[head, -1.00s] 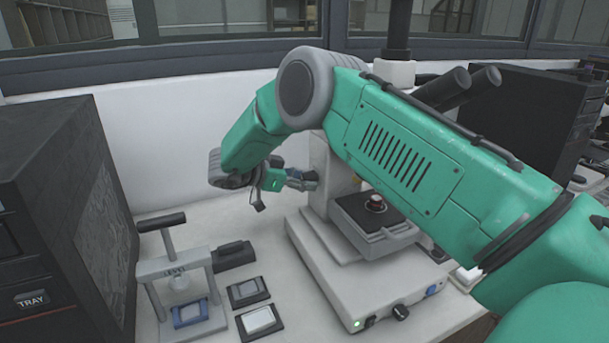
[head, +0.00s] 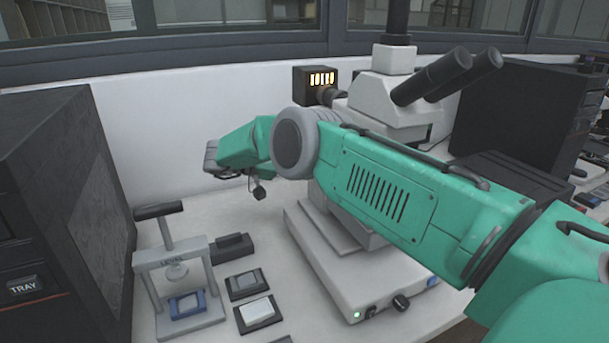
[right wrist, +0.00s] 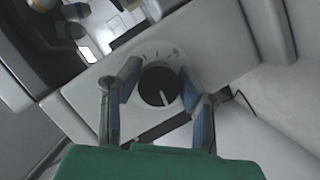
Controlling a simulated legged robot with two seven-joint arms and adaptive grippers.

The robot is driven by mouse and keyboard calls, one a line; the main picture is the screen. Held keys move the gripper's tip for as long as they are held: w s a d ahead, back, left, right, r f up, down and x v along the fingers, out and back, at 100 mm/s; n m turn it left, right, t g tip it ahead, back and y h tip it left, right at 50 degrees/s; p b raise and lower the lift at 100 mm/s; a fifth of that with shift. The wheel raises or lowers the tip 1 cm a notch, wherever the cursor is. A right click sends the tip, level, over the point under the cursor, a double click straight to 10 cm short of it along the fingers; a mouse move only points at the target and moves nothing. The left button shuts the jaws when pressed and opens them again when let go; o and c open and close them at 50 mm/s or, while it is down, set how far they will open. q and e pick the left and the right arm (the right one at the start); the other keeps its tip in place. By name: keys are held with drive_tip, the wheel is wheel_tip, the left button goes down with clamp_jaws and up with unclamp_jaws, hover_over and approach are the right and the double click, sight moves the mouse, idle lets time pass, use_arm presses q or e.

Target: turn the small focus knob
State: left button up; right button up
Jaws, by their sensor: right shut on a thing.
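The focus knob (right wrist: 157,88) is black with a white pointer line and sits on a pale plate with tick marks in the right wrist view. The two blue-grey fingers of my right gripper (right wrist: 160,78) are on either side of it, shut on the knob. The microscope (head: 385,92) stands at the centre right in the head view. My green right arm crosses in front of it and hides its stage and part of its column. The knob and the right fingers are hidden in the head view. My left gripper is not in view.
A lever press (head: 175,270) with a blue slide stands at the front left, near two small sample blocks (head: 258,312). A dark box labelled TRAY (head: 55,200) is at the far left. A lamp housing (head: 315,84) sits behind the microscope. Dark equipment (head: 530,110) stands at the right.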

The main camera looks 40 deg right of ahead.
drive_tip(key=shift+w+r+n, duration=0.1)
drive_tip(key=shift+r+n, duration=0.1)
drive_tip(key=shift+n, duration=0.3)
idle(0.3)
drive_tip(key=o, duration=1)
drive_tip(key=shift+c, duration=0.2)
drive_tip(key=shift+o, duration=0.8)
drive_tip(key=shift+w+f, duration=0.2)
drive_tip(key=shift+f, duration=0.05)
drive_tip(key=shift+d, duration=0.1)
